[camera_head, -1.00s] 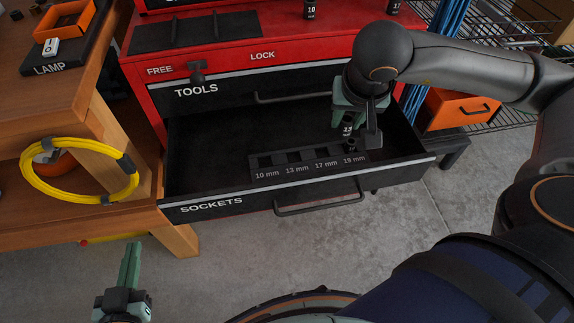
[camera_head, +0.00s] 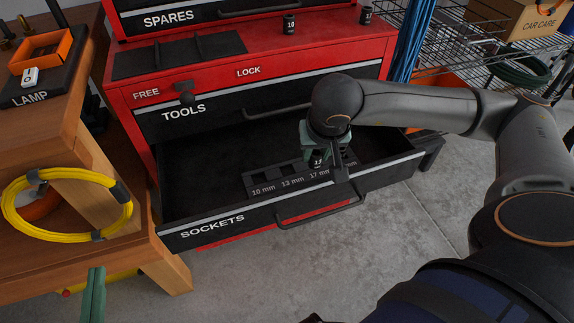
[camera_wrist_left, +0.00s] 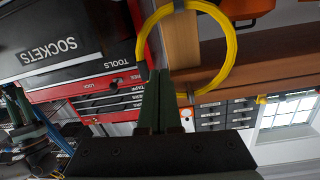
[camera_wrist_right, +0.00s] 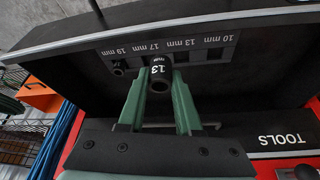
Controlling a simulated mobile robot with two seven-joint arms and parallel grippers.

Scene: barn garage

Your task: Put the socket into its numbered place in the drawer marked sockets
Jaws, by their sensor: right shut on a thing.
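My right gripper (camera_wrist_right: 160,88) is shut on a dark socket (camera_wrist_right: 160,70) marked 13, which also shows in the head view (camera_head: 318,162). It holds the socket inside the open SOCKETS drawer (camera_head: 190,205), at the rack (camera_head: 262,181) labelled 10, 13, 17 and 19 mm. In the right wrist view the socket overlaps the rack near the 17 mm label; its height above the rack is hard to tell. The 10 and 13 mm recesses look empty. A dark round piece (camera_wrist_right: 120,68) sits by the 19 mm label. My left gripper (camera_wrist_left: 158,90) is shut and empty, outside the drawer.
Sockets marked 10 (camera_head: 289,23) and 17 (camera_head: 366,14) stand on the red cabinet top. The TOOLS drawer (camera_head: 215,112) above is shut. A wooden bench (camera_head: 70,140) with a yellow hose (camera_head: 70,235) is at the left. A wire shelf (camera_head: 460,60) stands at the right.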

